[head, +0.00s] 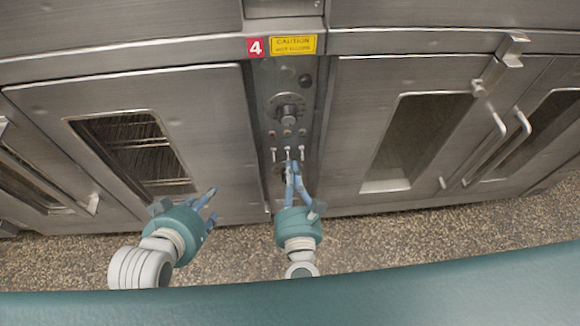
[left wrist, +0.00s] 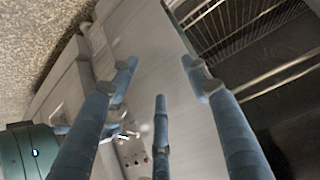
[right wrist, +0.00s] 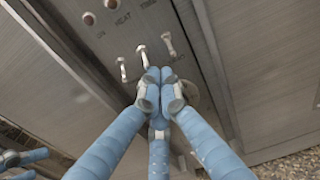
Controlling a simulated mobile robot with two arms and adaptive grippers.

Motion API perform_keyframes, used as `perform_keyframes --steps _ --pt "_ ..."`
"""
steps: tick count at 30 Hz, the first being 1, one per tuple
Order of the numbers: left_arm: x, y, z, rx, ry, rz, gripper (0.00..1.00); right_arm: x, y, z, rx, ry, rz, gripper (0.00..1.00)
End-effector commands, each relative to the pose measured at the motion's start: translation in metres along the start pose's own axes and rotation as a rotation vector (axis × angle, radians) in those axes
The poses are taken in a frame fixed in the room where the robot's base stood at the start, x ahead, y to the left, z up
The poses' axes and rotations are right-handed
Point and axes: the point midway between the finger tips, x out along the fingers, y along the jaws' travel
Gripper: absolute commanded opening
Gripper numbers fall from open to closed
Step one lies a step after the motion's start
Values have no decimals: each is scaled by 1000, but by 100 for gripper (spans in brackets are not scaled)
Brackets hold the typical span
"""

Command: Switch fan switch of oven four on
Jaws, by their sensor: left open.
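Oven four's control panel (head: 262,85) sits below the red "4" sign (head: 255,47). Three small metal toggle switches show in the right wrist view: a left one (right wrist: 122,69), a middle one (right wrist: 141,56) and a right one (right wrist: 168,43). The switch labels are partly hidden, so I cannot tell which is the fan switch. My right gripper (head: 291,164) has its fingers together, empty, with the tips just below the middle switch; contact is unclear. My left gripper (head: 213,205) is open and empty before the left oven door.
A round dial (head: 288,110) and indicator lights (head: 287,133) are above the switches. Oven doors with windows flank the panel, the left door (head: 215,110) and the right door (head: 345,120). Bar handles (head: 500,122) stick out at far right. Speckled floor (head: 400,235) lies below.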

Motion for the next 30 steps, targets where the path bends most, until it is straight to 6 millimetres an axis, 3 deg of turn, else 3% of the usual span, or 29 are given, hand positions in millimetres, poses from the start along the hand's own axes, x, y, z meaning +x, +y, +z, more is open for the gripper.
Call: perform_keyframes --steps 12,30 --pt "-6 -4 42 -3 -165 -7 48 -1 -3 2 0 21 1 0" --pt "-10 -6 72 -6 -276 -12 48 -1 -5 3 1 38 0 0"
